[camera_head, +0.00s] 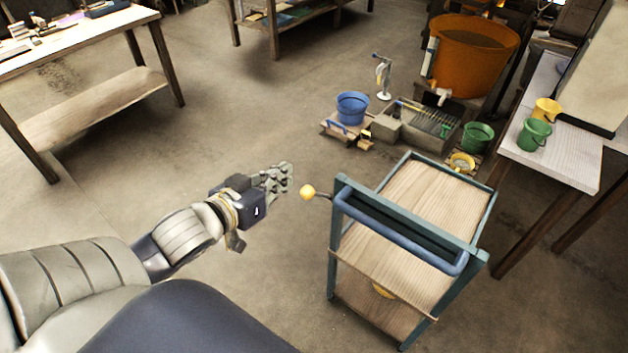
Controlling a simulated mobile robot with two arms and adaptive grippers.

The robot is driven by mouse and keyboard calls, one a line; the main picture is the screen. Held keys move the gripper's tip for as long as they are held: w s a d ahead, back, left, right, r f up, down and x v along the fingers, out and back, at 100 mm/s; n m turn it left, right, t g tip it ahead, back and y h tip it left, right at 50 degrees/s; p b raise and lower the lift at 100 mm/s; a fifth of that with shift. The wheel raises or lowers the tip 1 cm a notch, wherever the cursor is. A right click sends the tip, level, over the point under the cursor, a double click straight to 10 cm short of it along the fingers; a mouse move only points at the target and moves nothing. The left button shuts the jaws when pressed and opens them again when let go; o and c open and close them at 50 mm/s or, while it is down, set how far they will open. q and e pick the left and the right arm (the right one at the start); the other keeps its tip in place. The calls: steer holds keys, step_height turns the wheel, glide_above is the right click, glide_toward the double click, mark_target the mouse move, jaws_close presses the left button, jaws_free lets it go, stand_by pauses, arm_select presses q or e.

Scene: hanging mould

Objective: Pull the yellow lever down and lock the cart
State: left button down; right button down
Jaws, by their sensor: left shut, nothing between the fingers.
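The cart (405,212) stands right of centre, with a blue-green metal frame, wooden shelves and a blue handle bar (400,236) on its near side. The yellow lever (307,192) is a round yellow knob on a short dark rod that sticks out from the cart's left corner post. My left gripper (288,178) is shut and empty, just left of the knob and slightly above it in the picture. A small gap shows between its fingertips and the knob. My right gripper is not in view.
A blue bucket (352,107), a green bucket (478,136) and a large orange tub (470,55) stand beyond the cart. The floor left of the cart is clear.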

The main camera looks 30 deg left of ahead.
arm_select(q)
steer(key=b, duration=0.3)
glide_above(305, 187)
steer(key=w, duration=0.3)
step_height(305, 187, down, 3)
steer(key=shift+s+a+f, duration=0.1)
steer(key=shift+s+f, duration=1.05)
steer(key=shift+f, duration=0.05)
steer(key=shift+s+f, duration=0.25)
steer(key=shift+s, duration=0.1)
steer(key=shift+f, duration=0.1)
steer(key=shift+f, duration=0.1)
